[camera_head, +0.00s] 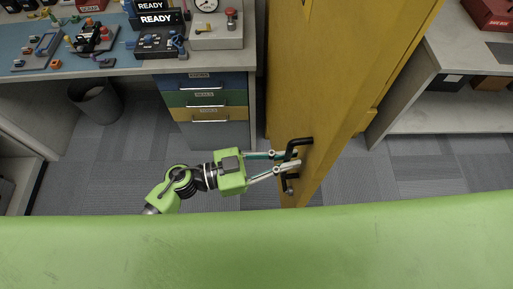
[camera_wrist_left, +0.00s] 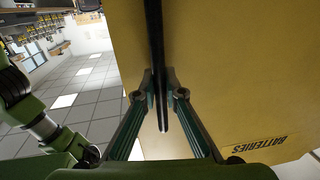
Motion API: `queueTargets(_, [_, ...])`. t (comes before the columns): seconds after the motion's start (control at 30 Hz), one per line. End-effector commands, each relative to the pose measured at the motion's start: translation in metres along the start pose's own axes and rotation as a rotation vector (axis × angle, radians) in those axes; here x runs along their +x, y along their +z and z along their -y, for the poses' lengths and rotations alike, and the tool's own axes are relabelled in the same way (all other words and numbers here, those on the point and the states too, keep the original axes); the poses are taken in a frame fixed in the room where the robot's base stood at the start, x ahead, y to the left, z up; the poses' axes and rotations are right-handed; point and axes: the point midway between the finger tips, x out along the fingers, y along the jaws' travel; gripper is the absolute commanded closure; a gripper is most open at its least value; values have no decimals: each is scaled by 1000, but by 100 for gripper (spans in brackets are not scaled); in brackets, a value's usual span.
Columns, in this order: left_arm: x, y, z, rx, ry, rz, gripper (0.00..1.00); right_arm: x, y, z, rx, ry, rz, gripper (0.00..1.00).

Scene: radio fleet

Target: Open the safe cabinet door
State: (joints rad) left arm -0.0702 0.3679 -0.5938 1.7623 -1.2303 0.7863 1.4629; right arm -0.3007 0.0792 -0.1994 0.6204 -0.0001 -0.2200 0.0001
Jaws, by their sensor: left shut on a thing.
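The tall yellow safe cabinet (camera_head: 335,75) stands right of centre in the head view. Its black door handle (camera_head: 299,143) sticks out from the yellow face towards my left gripper (camera_head: 289,163). My left gripper is shut on the handle, coming from the left. In the left wrist view, the dark handle (camera_wrist_left: 154,30) runs down between the two fingers (camera_wrist_left: 160,88), in front of the yellow door (camera_wrist_left: 240,80) with upside-down "BATTERIES" lettering. I cannot tell whether the door stands ajar. My right gripper is out of view.
A workbench (camera_head: 130,65) with small parts and a drawer unit (camera_head: 205,105) stands at the upper left. A waste bin (camera_head: 97,101) is under it. A grey shelf (camera_head: 450,50) stands on the right. The carpeted floor (camera_head: 120,150) left of the cabinet is clear.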

Motion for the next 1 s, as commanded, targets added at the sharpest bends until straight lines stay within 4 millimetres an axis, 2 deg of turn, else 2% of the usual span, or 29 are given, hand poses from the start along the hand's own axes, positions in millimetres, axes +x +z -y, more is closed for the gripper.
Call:
queueTargets(0.13, [14,0,-3,4,0,5,100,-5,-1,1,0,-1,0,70])
queueTargets(0.43, [15,2,-4,4,1,5,100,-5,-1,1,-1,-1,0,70])
queueTargets(0.47, [15,1,-4,4,1,5,85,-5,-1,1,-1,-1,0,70])
queueTargets(0.5, [15,1,-4,4,1,5,75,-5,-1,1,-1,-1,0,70])
queueTargets(0.53, [15,1,-4,4,1,5,73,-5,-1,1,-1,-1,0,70])
queueTargets(0.87, [15,0,-4,4,2,2,73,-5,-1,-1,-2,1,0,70])
queueTargets(1.0, [7,0,-4,4,2,4,73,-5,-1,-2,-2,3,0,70])
